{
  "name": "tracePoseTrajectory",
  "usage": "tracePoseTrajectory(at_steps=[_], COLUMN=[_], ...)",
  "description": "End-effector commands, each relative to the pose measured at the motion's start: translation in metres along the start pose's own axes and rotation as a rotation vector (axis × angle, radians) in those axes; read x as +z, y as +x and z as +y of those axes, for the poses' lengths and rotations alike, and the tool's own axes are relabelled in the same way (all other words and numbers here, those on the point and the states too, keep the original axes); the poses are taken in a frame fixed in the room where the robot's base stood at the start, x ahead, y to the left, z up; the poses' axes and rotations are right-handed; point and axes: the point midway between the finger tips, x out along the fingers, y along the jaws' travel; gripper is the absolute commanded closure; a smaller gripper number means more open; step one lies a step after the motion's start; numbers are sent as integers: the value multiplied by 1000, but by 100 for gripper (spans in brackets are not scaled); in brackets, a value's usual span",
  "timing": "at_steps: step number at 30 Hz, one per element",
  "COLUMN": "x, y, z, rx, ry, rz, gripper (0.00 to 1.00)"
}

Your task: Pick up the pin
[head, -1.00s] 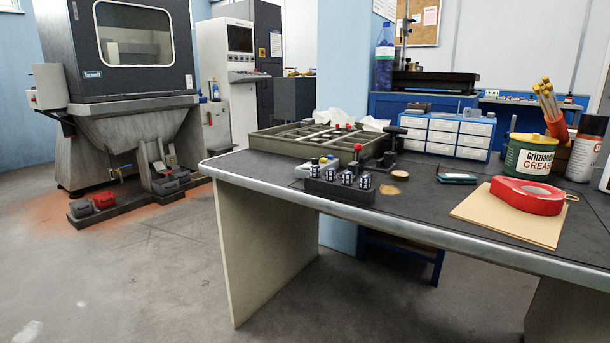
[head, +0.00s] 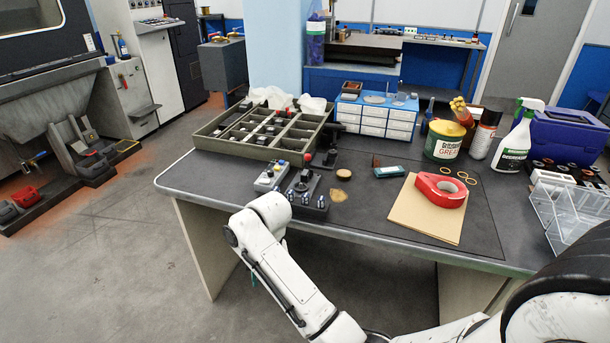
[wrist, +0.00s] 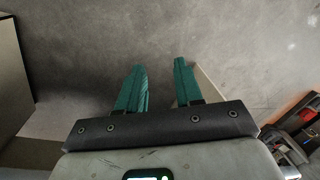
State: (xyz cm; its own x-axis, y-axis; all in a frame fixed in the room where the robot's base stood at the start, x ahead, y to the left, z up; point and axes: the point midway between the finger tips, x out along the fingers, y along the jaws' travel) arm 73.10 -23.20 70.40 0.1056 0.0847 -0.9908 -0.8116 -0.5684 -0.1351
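I cannot single out the pin for sure in the head view; the small parts there are too small to tell apart. Several small bright metal pieces stand in a dark block (head: 318,205) near the bench's front edge. More small parts lie in the divided tray (head: 205,143) behind it. My gripper (wrist: 157,66) shows in the wrist view with its two green fingers apart and nothing between them, over grey floor.
The mat's middle is fairly clear. Pale panels flank the floor in the wrist view.

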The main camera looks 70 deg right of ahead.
Motion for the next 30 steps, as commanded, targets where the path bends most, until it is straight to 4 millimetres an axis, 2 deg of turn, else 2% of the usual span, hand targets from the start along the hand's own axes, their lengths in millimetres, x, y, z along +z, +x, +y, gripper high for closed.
tracePoseTrajectory(at_steps=[1, 6, 12, 15, 18, 21, 30], x=[-19, -70, -116, -129, -137, -140, -141], y=[-42, -122, -205, -232, -248, -253, -226], z=[4, 29, 70, 86, 97, 104, 108], rx=[8, 44, 93, 112, 124, 130, 131], ry=[50, 218, 401, 467, 509, 531, 534], rz=[9, 20, 34, 40, 42, 43, 44], gripper=[65, 65, 65, 65, 65, 65, 65])
